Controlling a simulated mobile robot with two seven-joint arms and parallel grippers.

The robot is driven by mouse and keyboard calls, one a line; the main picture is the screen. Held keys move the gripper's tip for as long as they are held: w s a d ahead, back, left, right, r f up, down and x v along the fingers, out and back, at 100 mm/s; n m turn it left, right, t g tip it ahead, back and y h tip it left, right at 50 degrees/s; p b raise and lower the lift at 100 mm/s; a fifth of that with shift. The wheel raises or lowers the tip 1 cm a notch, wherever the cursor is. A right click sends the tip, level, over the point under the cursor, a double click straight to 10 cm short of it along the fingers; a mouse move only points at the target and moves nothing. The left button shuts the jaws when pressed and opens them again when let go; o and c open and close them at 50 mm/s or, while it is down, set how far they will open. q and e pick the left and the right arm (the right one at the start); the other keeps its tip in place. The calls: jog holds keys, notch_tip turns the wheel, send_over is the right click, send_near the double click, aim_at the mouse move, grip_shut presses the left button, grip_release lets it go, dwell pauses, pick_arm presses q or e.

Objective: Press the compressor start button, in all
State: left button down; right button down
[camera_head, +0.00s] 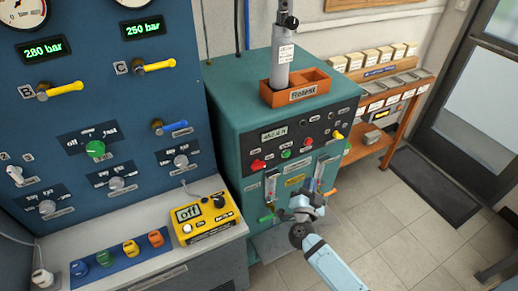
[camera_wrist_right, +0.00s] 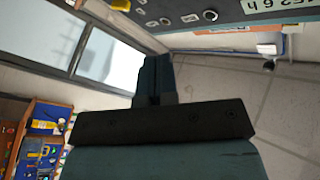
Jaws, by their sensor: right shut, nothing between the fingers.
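The teal compressor cabinet (camera_head: 230,115) stands in the middle of the head view with a dark control panel (camera_head: 325,122) on its front. I cannot read which button is labelled start. My right gripper (camera_head: 304,203) is in front of the cabinet, below the panel and apart from the green button. In the right wrist view its fingers (camera_wrist_right: 155,78) are together and empty, with a dark panel edge (camera_wrist_right: 225,16) above. My left gripper is not in view.
A blue regulator panel (camera_head: 110,100) and a grey bench with a yellow box (camera_head: 206,218) stand at the left. An orange tray (camera_head: 296,94) holding a grey cylinder sits on the cabinet. A wooden shelf (camera_head: 385,105) is at the right.

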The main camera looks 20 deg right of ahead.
aim_at(286, 154)
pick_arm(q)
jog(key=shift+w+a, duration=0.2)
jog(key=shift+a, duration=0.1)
pick_arm(e)
jog(key=shift+w+d+f+m+g+h, duration=0.1)
jog(key=shift+w+m+g+h, duration=0.25)
jog(key=shift+w, duration=0.1)
jog(key=shift+w+d+f+m+g+h, duration=0.1)
jog(key=shift+w+m+g+h, duration=0.15)
jog(key=shift+w+m+g, duration=0.15)
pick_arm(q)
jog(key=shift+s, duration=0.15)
